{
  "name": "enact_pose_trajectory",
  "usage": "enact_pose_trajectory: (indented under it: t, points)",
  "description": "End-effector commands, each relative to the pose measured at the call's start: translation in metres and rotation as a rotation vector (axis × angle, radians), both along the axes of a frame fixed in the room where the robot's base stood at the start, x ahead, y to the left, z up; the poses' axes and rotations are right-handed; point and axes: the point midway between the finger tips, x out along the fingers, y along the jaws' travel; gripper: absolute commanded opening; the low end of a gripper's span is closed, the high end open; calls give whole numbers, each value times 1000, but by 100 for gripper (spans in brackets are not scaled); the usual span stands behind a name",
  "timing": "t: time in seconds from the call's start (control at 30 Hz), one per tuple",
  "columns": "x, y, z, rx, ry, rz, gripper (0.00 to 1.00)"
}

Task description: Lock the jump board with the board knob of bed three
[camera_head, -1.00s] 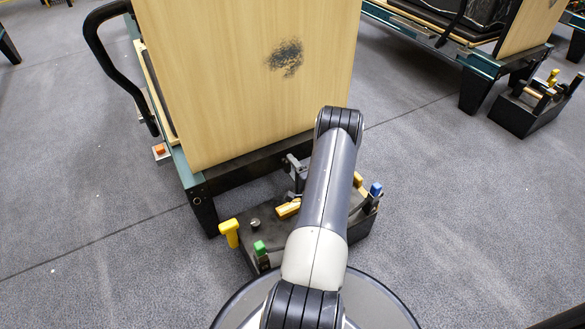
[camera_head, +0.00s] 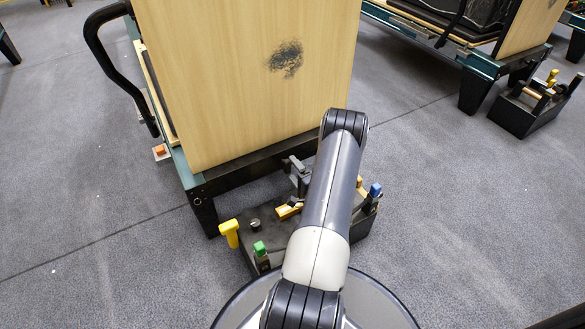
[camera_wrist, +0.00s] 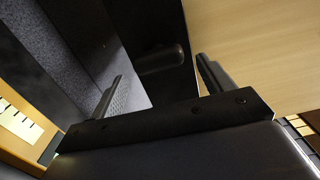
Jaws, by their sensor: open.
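The jump board (camera_head: 235,80) is a pale wooden panel with a dark scuffed patch, upright at the end of the bed in the head view. Its edge also fills the upper right of the wrist view (camera_wrist: 260,45). A dark rounded knob (camera_wrist: 162,60), apparently the board knob, sticks out from a black bar in the wrist view. My gripper (camera_wrist: 160,69) is open, with one finger on each side of the knob in the picture; contact cannot be told. In the head view my arm hides the knob and most of the gripper, low before the bed's end.
A dark tool caddy (camera_head: 290,236) with a yellow handle (camera_head: 229,232), a green-topped piece (camera_head: 260,248) and a blue-topped piece (camera_head: 375,189) stands below my arm. Another bed and caddy (camera_head: 522,112) are at the upper right. Grey floor is clear to the left.

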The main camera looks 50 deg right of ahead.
Motion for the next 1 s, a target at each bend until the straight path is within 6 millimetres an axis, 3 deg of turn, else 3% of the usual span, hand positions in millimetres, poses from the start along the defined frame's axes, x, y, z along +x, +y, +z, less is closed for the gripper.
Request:
enact_pose_trajectory:
  t: [0.2,0.43,0.63,1.0]
  points:
    - [-46,13,3,6,1,-6,76]
    - [-78,24,1,3,1,-3,76]
    - [-87,28,1,1,0,-1,76]
    - [-84,27,0,0,0,1,76]
